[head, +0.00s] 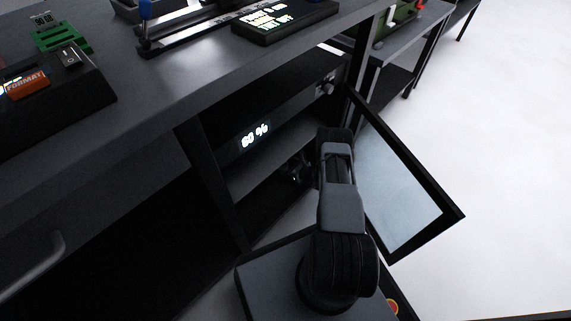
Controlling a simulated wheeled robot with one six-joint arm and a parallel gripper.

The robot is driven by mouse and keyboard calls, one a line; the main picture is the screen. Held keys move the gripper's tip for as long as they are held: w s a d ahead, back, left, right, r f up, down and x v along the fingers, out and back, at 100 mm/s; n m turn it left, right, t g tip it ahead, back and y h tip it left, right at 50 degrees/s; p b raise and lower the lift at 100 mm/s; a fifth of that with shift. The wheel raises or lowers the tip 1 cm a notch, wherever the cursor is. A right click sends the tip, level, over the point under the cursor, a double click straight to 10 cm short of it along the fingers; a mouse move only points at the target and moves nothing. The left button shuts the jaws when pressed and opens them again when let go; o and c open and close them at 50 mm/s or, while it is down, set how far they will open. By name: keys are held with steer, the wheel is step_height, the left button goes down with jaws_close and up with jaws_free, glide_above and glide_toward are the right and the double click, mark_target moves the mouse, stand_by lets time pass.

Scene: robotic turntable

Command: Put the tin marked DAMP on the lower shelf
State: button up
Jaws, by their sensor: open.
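My gripper (298,172) is a small dark shape at the mouth of the cabinet (208,180) under the bench. It is open. My own arm hides part of it, and its fingers are too dark to make out. A grey shelf (262,160) shows inside the cabinet, below a panel that reads "80 %" (255,136). The space under this shelf is dark, with a paler floor. No tin marked DAMP can be made out; whether one is behind my arm or in the shadow, I cannot tell.
The cabinet's framed glass door (400,190) stands open to the right of my arm. The bench top (140,90) overhangs at upper left, holding a black box with a red FORMAT button (27,84) and a lit display (285,20). Pale floor (510,150) is clear at right.

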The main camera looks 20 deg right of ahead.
steer(key=p+v, duration=0.2)
steer(key=v, duration=0.5)
steer(key=shift+s+d+r, duration=0.1)
steer(key=shift+d+r, duration=0.05)
steer(key=shift+r, duration=0.05)
steer(key=shift+s+d+r+p, duration=0.2)
steer(key=shift+s+p, duration=0.2)
steer(key=shift+s, duration=0.2)
